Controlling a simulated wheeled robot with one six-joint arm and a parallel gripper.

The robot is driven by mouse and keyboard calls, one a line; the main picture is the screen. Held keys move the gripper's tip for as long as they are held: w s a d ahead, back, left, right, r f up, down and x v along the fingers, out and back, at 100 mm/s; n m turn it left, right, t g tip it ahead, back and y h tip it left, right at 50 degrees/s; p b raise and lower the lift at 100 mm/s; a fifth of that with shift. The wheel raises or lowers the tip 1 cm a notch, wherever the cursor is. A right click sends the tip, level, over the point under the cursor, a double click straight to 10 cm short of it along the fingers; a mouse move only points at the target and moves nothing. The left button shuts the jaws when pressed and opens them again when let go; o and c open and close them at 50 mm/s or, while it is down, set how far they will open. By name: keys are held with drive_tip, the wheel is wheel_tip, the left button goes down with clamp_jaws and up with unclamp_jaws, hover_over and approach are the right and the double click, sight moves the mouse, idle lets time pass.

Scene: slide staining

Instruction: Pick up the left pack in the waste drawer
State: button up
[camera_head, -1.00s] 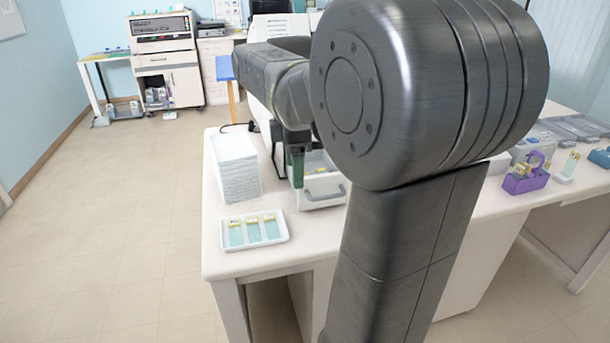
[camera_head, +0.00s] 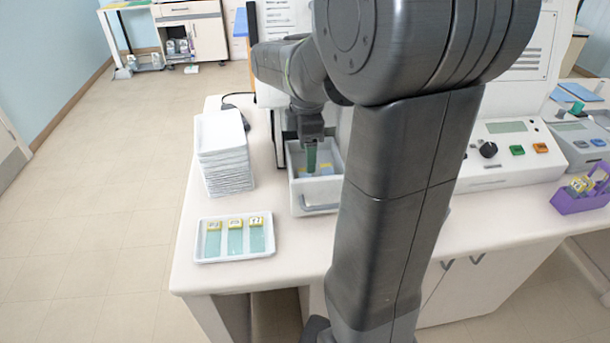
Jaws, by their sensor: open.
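The waste drawer (camera_head: 320,194) is a white open-topped drawer with a grey handle, pulled out on the counter.
A stack of white trays (camera_head: 224,155) stands left of the drawer. A white tray (camera_head: 235,257) with three labelled slides lies in front. A purple rack (camera_head: 583,198) and a control unit (camera_head: 515,150) stand at right. My arm hides the counter's middle.

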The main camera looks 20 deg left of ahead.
sight(305, 173)
drive_tip(key=f, duration=0.2)
drive_tip(key=s+f, duration=0.1)
drive_tip(key=shift+a+f, duration=0.15)
drive_tip(key=shift+f, duration=0.25)
drive_tip(key=shift+w+f, duration=0.1)
drive_tip(key=shift+f, duration=0.4)
drive_tip(key=c, duration=1.1)
drive_tip(key=shift+o, duration=0.2)
